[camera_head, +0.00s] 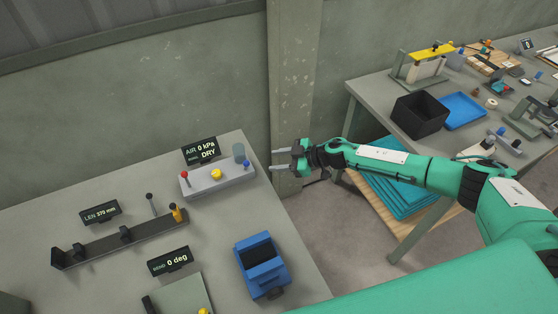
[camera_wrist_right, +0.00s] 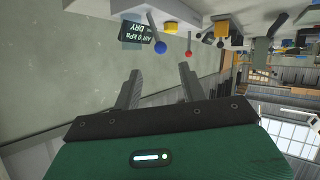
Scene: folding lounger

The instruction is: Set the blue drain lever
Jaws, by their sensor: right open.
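The blue drain lever (camera_head: 246,164), a small blue knob on a short stem, stands at the right end of a pale grey panel block (camera_head: 217,180). In the right wrist view the blue knob (camera_wrist_right: 160,47) shows ahead of the fingers. My right gripper (camera_head: 274,159) is open and empty, just right of the blue lever and apart from it, past the table's right edge. It also shows in the right wrist view (camera_wrist_right: 158,74). A display (camera_head: 200,151) behind the block reads AIR 0 kPa and DRY. My left gripper is not in view.
The block also carries a red-knobbed lever (camera_head: 184,175), a yellow knob (camera_head: 216,174) and a grey cylinder (camera_head: 239,152) close to the blue lever. A blue device (camera_head: 262,265) sits nearer on the table. A concrete pillar (camera_head: 293,80) stands behind my right gripper.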

